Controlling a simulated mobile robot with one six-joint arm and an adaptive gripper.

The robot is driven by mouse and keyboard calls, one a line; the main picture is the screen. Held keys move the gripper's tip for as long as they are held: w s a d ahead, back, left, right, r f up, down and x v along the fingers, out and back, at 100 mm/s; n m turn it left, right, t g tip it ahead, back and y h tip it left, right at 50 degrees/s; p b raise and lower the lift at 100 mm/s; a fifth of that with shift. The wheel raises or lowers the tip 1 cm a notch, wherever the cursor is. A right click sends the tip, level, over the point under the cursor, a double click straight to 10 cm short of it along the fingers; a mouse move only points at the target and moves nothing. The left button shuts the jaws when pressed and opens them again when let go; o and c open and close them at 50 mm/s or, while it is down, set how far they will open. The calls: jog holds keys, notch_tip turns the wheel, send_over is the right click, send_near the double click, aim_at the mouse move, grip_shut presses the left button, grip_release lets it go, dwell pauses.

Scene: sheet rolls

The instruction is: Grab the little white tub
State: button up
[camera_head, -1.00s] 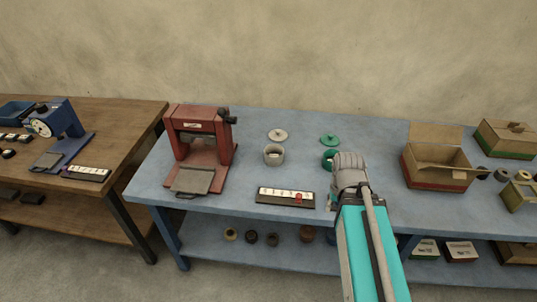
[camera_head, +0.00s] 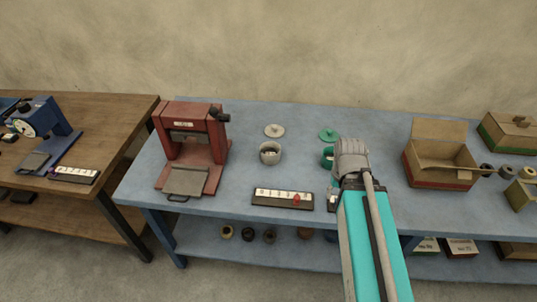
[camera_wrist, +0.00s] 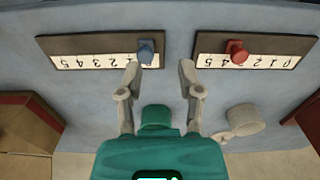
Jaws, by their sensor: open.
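The little white tub (camera_head: 270,153) stands open and upright on the blue bench, with something pale inside. Its pale round lid (camera_head: 274,130) lies just behind it. The tub also shows in the wrist view (camera_wrist: 245,118), right of my fingers and outside them. My gripper (camera_wrist: 158,66) is open with nothing between its fingertips. In the head view, my gripper (camera_head: 351,160) is to the right of the white tub, beside a green tub (camera_head: 327,157) that it partly covers. My fingertips are hidden in that view.
A red press (camera_head: 192,145) stands left of the white tub. A number strip with a red slider (camera_head: 283,198) lies in front. Another strip with a blue slider (camera_wrist: 100,52) lies beside it. A green lid (camera_head: 328,135) lies behind the green tub. An open cardboard box (camera_head: 440,155) stands right.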

jog(key=shift+d, duration=0.15)
jog(key=shift+w, duration=0.1)
